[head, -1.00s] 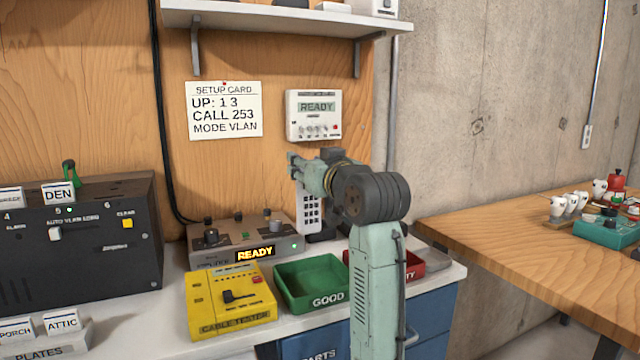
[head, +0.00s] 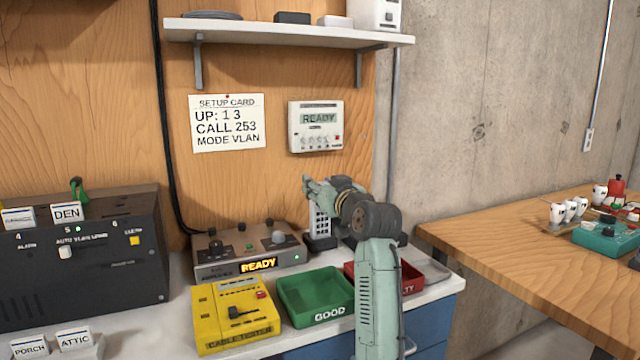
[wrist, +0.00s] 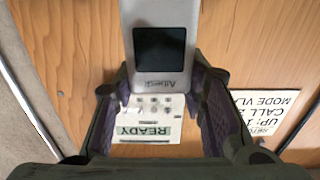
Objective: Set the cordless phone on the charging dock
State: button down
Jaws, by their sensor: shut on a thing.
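The cordless phone (head: 321,223) is pale, with a dark keypad, and stands roughly upright at the back of the counter in the head view. My gripper (head: 310,187) is shut on its upper part. In the wrist view the phone (wrist: 160,72) shows a silver-grey face with a dark screen between the fingers of my gripper (wrist: 160,84). The dark charging dock (head: 319,244) is at the phone's lower end. I cannot tell whether the phone touches it or hangs just above. My arm hides part of the area to the dock's right.
A grey box with a lit READY display (head: 250,254) stands left of the dock. A yellow unit (head: 235,315), a green GOOD tray (head: 283,283) and a red tray (head: 412,284) are in front. A shelf (head: 290,34) and a wall panel (head: 316,126) are above.

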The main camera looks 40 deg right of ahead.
jog(key=shift+f, duration=0.1)
jog(key=c, duration=1)
grip_release()
jog(key=shift+s, duration=0.15)
jog(key=b+v, duration=0.3)
jog(key=v, duration=0.8)
jog(key=shift+s, duration=0.35)
